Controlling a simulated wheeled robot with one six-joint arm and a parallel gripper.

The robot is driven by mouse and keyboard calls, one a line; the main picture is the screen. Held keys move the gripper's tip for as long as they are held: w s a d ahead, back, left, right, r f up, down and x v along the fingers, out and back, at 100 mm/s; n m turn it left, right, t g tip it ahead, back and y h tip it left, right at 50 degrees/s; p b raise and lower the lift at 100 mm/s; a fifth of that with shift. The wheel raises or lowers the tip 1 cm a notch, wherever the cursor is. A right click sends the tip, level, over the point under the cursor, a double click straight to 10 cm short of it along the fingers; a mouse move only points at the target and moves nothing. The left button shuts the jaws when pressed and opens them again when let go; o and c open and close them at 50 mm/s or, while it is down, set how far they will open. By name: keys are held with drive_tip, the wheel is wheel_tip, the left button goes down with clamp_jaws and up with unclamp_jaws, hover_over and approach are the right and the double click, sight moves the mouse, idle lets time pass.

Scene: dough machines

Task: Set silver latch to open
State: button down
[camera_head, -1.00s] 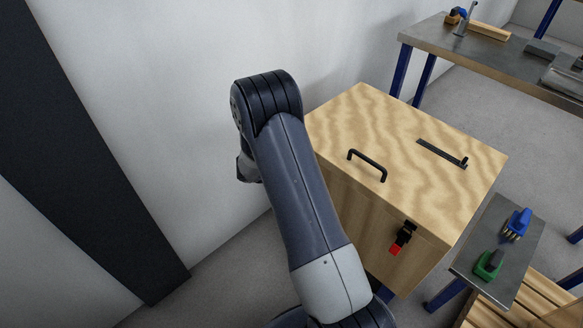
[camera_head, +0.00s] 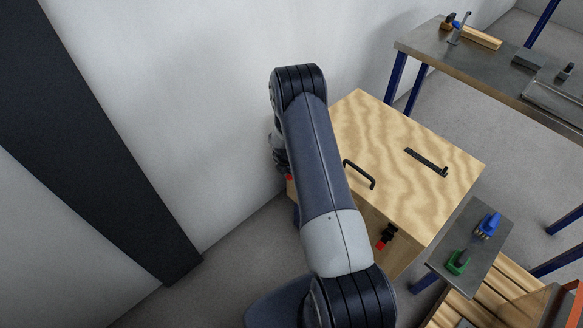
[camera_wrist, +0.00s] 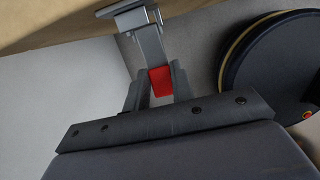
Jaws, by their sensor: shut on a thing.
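The silver latch (camera_wrist: 148,40) shows in the wrist view as a grey metal bracket on the edge of the wooden box, with a red end tab (camera_wrist: 160,80). My gripper (camera_wrist: 156,88) is shut on this red tab, one finger on each side. In the head view, a small red bit (camera_head: 289,177) shows at the box's left corner, beside my arm. My arm hides the rest of the silver latch there. The wooden box (camera_head: 400,130) has its lid down.
A second, black latch with a red tab (camera_head: 386,237) is on the box's front face. A black handle (camera_head: 359,174) and a dark bar (camera_head: 426,162) are on the lid. A small side table (camera_head: 470,215) holds blue and green brushes. A wall stands close on the left.

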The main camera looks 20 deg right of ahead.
drive_tip(key=shift+d+r+g+y, duration=0.2)
drive_tip(key=shift+r+g+y, duration=0.15)
drive_tip(key=shift+y, duration=0.35)
drive_tip(key=shift+w+d+r+g+y, duration=0.15)
drive_tip(key=shift+r+g+y, duration=0.15)
drive_tip(key=shift+y, duration=0.5)
drive_tip(key=shift+r, duration=0.1)
drive_tip(key=c, duration=1.2)
unclamp_jaws()
wheel_tip(320, 180, up, 11)
drive_tip(key=d+b, duration=0.1)
drive_tip(key=shift+w+b, duration=0.15)
drive_tip(key=shift+b, duration=0.2)
drive_tip(key=shift+f, duration=0.2)
drive_tip(key=f, duration=0.3)
drive_tip(key=f+p, duration=0.1)
drive_tip(key=f, duration=0.3)
drive_tip(key=a+f, duration=0.1)
drive_tip(key=f, duration=0.2)
drive_tip(key=shift+s+f+p, duration=0.2)
drive_tip(key=shift+f+p, duration=0.15)
drive_tip(key=shift+p, duration=0.05)
